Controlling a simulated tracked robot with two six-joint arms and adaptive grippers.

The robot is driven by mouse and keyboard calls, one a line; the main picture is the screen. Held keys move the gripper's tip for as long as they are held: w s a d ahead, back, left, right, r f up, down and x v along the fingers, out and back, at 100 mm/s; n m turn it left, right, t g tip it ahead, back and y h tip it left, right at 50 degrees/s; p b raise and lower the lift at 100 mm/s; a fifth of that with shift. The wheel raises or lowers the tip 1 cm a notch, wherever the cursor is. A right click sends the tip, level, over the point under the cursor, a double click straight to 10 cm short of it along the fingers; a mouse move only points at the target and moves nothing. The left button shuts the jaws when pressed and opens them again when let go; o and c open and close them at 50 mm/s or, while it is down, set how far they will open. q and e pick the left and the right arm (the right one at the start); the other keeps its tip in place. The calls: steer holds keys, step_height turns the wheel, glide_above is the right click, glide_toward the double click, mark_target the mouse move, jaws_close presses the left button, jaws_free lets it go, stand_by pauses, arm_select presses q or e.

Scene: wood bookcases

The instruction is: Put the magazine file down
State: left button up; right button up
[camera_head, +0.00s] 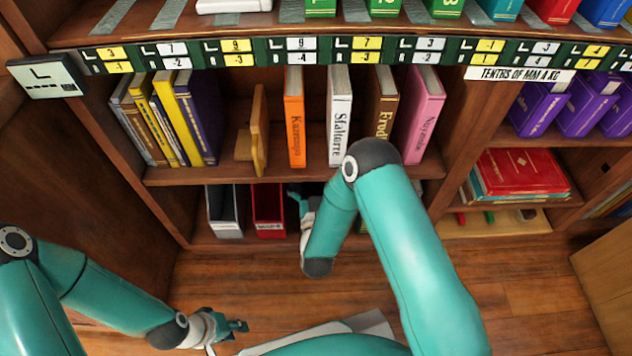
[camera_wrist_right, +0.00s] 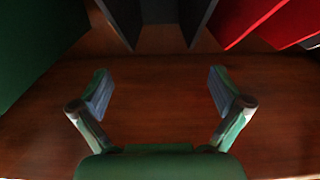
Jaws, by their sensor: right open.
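A grey magazine file (camera_head: 224,212) and a red magazine file (camera_head: 268,211) stand upright side by side on the bottom shelf. My right gripper (camera_head: 302,196) is just right of the red file, partly hidden by its own arm. In the right wrist view the right gripper (camera_wrist_right: 160,92) is open with nothing between its fingers. Beyond the fingertips are dark upright panels (camera_wrist_right: 194,18), apart from them; red surfaces (camera_wrist_right: 258,22) are to the right and a green one (camera_wrist_right: 35,45) to the left. My left gripper (camera_head: 235,326) is low over the floor, away from the shelves; its jaw opening is unclear.
The shelf above (camera_head: 215,174) holds yellow and blue books, a wooden bookend (camera_head: 259,130), an orange book (camera_head: 294,118), a white book (camera_head: 340,115) and a pink book (camera_head: 420,115). Red books (camera_head: 520,172) lie in the right bay. Wooden floor (camera_head: 230,275) is open in front.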

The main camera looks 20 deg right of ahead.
steer(key=s+f+g+y, duration=0.1)
steer(key=f, duration=0.1)
steer(key=s+f+g+y, duration=0.1)
steer(key=s+f+g, duration=0.1)
steer(key=s+a+f+g+y, duration=0.1)
steer(key=f, duration=0.1)
steer(key=shift+s+f+g+p, duration=0.2)
steer(key=shift+s+g+p, duration=0.1)
steer(key=shift+s, duration=0.1)
steer(key=s+a+f+g+y, duration=0.1)
steer(key=s+f+g+y, duration=0.1)
steer(key=s+g, duration=0.4)
steer(key=s+a+f+n+g+y, duration=0.1)
steer(key=s+g, duration=0.5)
steer(key=s, duration=1)
step_height(320, 180, down, 2)
steer(key=a+y, duration=0.1)
steer(key=y, duration=0.2)
steer(key=shift+s, duration=0.25)
